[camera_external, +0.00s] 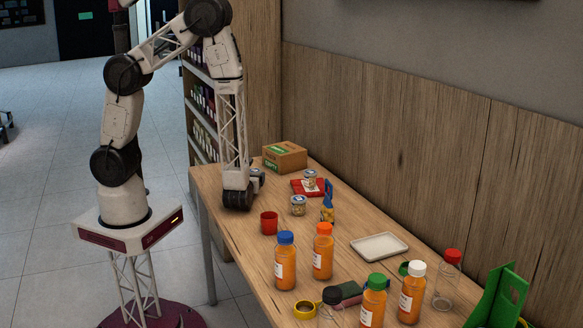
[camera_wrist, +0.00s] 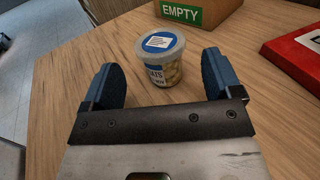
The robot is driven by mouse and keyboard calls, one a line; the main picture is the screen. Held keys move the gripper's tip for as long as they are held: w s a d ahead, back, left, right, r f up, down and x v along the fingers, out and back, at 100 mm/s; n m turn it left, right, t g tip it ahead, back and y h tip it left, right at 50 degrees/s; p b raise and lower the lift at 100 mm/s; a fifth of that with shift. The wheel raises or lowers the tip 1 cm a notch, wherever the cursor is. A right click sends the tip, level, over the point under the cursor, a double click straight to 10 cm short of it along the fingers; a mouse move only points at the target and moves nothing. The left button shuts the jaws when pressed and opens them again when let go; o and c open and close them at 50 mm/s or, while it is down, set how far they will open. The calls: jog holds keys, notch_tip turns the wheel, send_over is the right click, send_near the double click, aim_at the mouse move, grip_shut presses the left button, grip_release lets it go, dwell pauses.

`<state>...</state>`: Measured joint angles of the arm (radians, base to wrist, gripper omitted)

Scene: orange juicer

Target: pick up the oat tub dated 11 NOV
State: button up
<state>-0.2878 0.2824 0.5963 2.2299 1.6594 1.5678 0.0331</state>
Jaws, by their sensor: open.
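In the wrist view an oat tub (camera_wrist: 161,72) with a pale lid, blue-and-white label and oats showing stands upright between and just beyond my fingers. The date on its label is too blurred to read. My gripper (camera_wrist: 159,60) is open, one finger on each side of the tub, with gaps visible. Two similar tubs show: one on the table (camera_external: 298,206) and one on a red tray (camera_external: 310,178). Their dates cannot be read.
A cardboard box marked EMPTY (camera_external: 284,157) stands behind the tub. The red tray (camera_external: 300,188) is to the right. A red cup (camera_external: 268,223), a blue-and-yellow item (camera_external: 328,205), a white tray (camera_external: 379,246) and several juice bottles (camera_external: 285,262) stand nearer the camera.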

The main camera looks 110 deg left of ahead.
aim_at(255, 169)
jog(key=shift+a, duration=0.1)
dwell(0.3)
jog(key=shift+s+a, duration=0.2)
jog(key=shift+a, duration=0.7)
jog(key=shift+s+a, duration=0.15)
jog(key=shift+a, duration=0.7)
jog(key=shift+s+a, duration=0.2)
jog(key=shift+a, duration=0.7)
jog(key=c, duration=0.8)
jog(key=shift+c, duration=0.2)
jog(key=shift+r, duration=0.2)
jog(key=shift+r, duration=1.1)
jog(key=s+d+r, duration=0.2)
jog(key=s+d, duration=0.8)
jog(key=s, duration=0.2)
jog(key=shift+d+r, duration=0.2)
jog(key=shift+d, duration=0.1)
